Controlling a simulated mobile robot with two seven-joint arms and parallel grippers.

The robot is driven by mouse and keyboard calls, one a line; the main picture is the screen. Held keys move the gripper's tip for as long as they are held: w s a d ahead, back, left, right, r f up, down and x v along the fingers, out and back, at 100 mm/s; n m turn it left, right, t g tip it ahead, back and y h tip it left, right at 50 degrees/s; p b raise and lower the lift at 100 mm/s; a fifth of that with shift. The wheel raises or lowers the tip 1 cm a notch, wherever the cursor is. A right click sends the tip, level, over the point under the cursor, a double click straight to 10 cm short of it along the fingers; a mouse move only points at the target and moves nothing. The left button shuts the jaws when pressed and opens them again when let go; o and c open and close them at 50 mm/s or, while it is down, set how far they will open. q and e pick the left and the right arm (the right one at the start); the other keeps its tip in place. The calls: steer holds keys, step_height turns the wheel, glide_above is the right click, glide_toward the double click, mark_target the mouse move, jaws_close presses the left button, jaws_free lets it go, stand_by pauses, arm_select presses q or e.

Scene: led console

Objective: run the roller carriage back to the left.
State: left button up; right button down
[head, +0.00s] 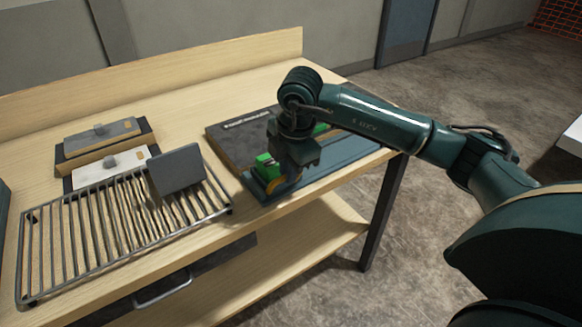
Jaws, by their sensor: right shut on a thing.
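The roller carriage (265,162), with green and yellow parts, is at the left end of a dark panel (235,140) on the workbench. My right gripper (280,174) reaches down over it from the right and is shut on it. The gripper and wrist hide much of the carriage and part of the panel behind. Another green part (320,128) shows behind the wrist; I cannot tell whether it belongs to the carriage. My left gripper is not in view.
A wire rack (95,235) with an upright grey plate (177,170) stands to the left of the panel. Two small boxed units (100,133) sit behind the rack. Bare wood (200,90) lies behind the panel. The bench's front edge runs close to the panel.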

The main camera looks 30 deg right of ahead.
steer(key=shift+a, duration=0.25)
steer(key=c, duration=1.5)
jaws_free()
steer(key=shift+o, duration=0.2)
steer(key=shift+r, duration=0.1)
step_height(320, 180, up, 13)
steer(key=s+b, duration=0.1)
steer(key=s, duration=0.1)
steer(key=shift+s+d, duration=0.15)
steer(key=shift+s, duration=0.1)
